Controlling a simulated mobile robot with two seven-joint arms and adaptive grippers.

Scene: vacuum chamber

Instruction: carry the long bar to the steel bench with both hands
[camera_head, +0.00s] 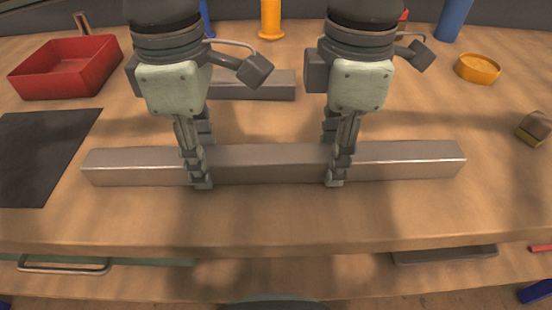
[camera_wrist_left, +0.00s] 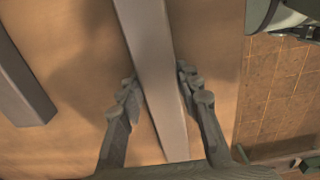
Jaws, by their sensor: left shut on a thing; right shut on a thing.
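The long bar (camera_head: 268,165), a grey square-sided metal bar, lies crosswise near the front of the wooden table in the head view. My left gripper (camera_head: 198,168) is shut on it left of its middle. My right gripper (camera_head: 337,168) is shut on it right of its middle. In the left wrist view the bar (camera_wrist_left: 150,50) runs between the two fingers of my left gripper (camera_wrist_left: 160,97). I cannot tell whether the bar touches the table or hangs just above it. I cannot make out a steel bench in either view.
A shorter grey bar (camera_head: 255,85) lies behind, partly hidden by my left arm. A red tray (camera_head: 65,85) and a dark mat (camera_head: 40,150) are at left. An orange round dish (camera_head: 477,69) and a brown block (camera_head: 534,128) are at right. The wooden table's (camera_head: 270,220) front strip is clear.

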